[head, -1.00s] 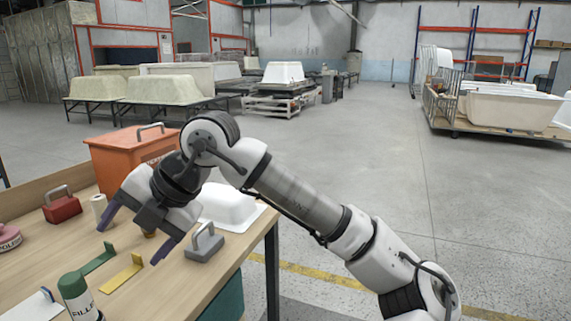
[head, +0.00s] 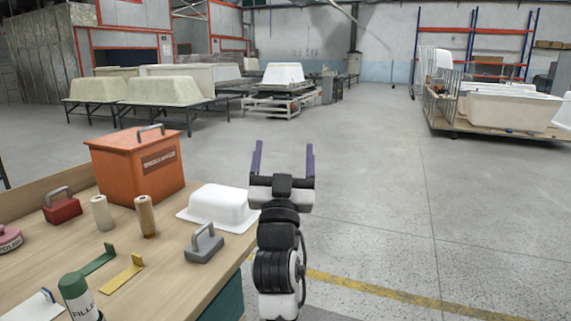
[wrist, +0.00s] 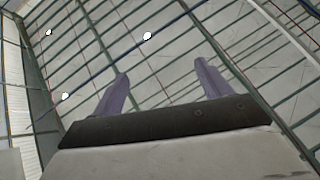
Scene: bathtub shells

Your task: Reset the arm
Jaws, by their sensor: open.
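My gripper (head: 283,160) is raised in the head view, to the right of the workbench, with its two purple fingers pointing up and apart. It is open and empty. In the wrist view my gripper (wrist: 162,92) shows both fingers spread, with only the ceiling beams and lamps behind them. My arm stands upright in the lower middle of the head view, clear of the bench objects.
The wooden bench (head: 165,275) holds an orange bin (head: 125,170), a white tub-shaped shell (head: 222,205), a grey handled block (head: 204,243), a red handled block (head: 61,206), two rolls, scrapers and a green-capped bottle (head: 78,298). Open floor (head: 390,210) lies to the right.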

